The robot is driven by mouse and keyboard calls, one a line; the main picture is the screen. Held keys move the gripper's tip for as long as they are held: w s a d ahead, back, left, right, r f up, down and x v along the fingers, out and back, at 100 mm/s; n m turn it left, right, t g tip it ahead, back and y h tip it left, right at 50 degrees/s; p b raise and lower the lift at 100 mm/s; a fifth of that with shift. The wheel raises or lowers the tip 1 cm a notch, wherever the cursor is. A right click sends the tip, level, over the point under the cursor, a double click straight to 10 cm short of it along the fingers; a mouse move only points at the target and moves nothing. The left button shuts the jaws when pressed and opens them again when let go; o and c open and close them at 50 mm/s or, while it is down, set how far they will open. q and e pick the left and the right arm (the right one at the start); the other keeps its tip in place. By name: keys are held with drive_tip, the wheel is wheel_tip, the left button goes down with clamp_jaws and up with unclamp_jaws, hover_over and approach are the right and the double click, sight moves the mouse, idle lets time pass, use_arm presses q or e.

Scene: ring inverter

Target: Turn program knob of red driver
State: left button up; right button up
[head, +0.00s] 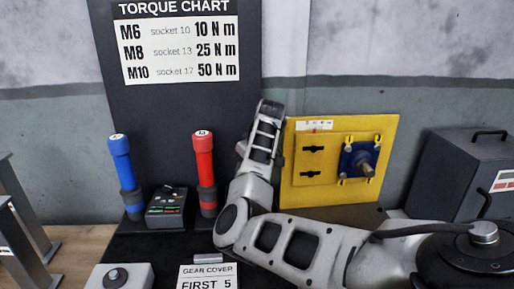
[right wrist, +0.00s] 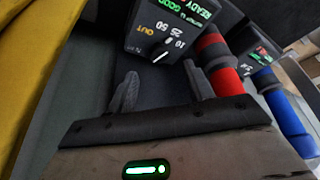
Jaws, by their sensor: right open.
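In the right wrist view, a dark control box (right wrist: 172,28) with a lit green display and a dial faces my right gripper (right wrist: 163,90). Its knob (right wrist: 166,52) is small and dark with a white pointer line, beside the marks OUT, 10, 25 and 50. The right gripper is open, with its fingers spread on either side below the knob and nothing between them. The red driver (right wrist: 222,68) stands right of this box; it also shows upright in the head view (head: 203,160). There my right arm hides the area right of it. My left gripper is out of view.
A second box (head: 167,208) stands between the red driver and the blue driver (head: 121,165). A yellow panel (head: 300,190) with a blue fixture stands behind my arm. A dark case (head: 455,170) is at the right. A sign (head: 208,278) stands in front.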

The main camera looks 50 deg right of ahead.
drive_tip(key=v, duration=1)
drive_tip(key=shift+r, duration=0.25)
